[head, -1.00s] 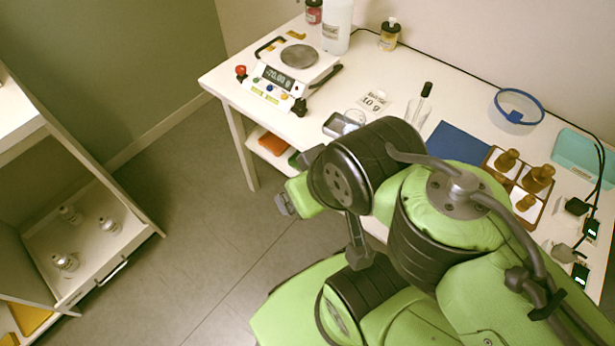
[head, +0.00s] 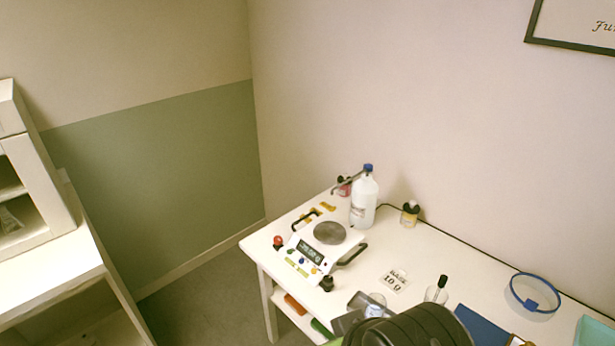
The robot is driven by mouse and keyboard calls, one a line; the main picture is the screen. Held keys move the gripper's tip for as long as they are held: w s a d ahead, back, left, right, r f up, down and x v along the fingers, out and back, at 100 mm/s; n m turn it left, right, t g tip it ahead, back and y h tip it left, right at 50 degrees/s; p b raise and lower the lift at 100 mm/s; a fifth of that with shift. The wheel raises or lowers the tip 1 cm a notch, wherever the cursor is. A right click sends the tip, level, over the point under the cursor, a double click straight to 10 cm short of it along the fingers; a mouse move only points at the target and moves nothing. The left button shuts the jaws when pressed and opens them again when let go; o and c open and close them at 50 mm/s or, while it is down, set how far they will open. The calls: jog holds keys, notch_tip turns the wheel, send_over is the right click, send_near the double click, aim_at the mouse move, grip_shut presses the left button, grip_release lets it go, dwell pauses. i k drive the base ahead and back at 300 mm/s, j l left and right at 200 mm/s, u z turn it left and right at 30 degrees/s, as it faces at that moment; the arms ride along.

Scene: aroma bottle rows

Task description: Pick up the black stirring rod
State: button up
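A thin upright item with a black top (head: 442,282) stands in or behind a clear glass vessel (head: 431,295) near the bottom of the head view. I cannot tell whether it is the black stirring rod. A short dark bar (head: 352,255) lies along the right side of the white scale (head: 318,252), and a black bent piece (head: 305,217) is at its upper left. Either could also be part of the scale. My gripper is out of the picture; only a black joint of my arm shows at the bottom edge.
The white table (head: 400,245) holds a white bottle with a blue cap (head: 364,203), a small amber bottle (head: 409,214), a card marked 10 g (head: 395,280), a blue-rimmed bowl (head: 534,293) and a blue mat (head: 482,326). A white cabinet (head: 35,175) stands at left.

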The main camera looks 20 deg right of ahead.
aim_at(443, 279)
jog(key=z, duration=1.7)
